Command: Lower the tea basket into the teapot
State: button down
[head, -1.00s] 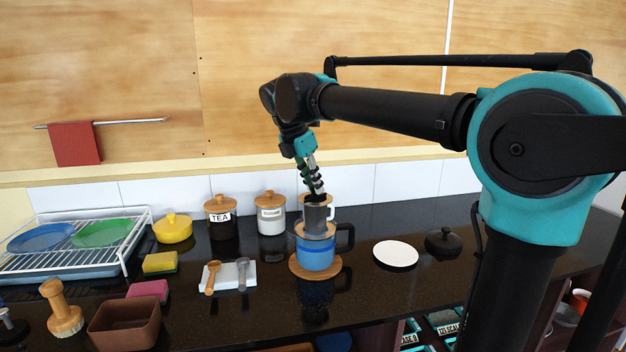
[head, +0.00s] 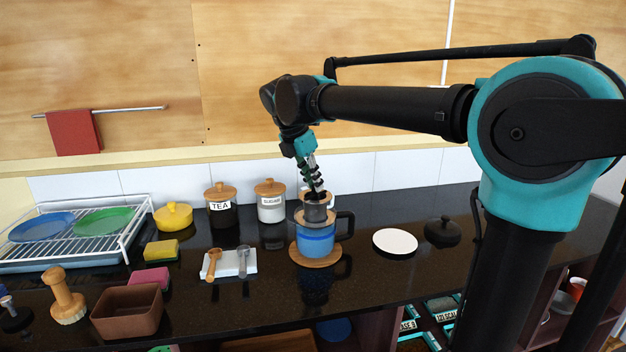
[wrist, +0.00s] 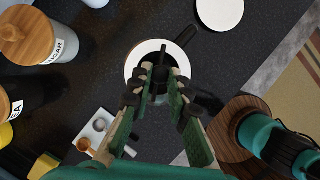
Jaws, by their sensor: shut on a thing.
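The teapot (head: 316,241) is blue with a pale rim and a black handle on its right. It stands upright on a round wooden trivet (head: 314,261). The grey tea basket (head: 315,213) is upright at the teapot's mouth, its upper part showing above the rim and its lower part hidden, apparently inside. My gripper (head: 317,194) is above the teapot, shut on the top of the basket. In the wrist view my gripper (wrist: 160,94) points down at the teapot's pale round rim (wrist: 135,66); the fingers partly hide the basket.
A black lid (head: 443,231) and a white plate (head: 395,242) lie to the right. Behind left stand the tea jar (head: 221,211) and sugar jar (head: 270,207). Two scoops rest on a white slab (head: 229,263) at left. A brown box (head: 127,311) is at front left.

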aim_at(313, 191)
dwell(0.4)
jog(key=shift+f, duration=3)
jog(key=c, duration=1.4)
grip_release()
jog(key=shift+o, duration=0.7)
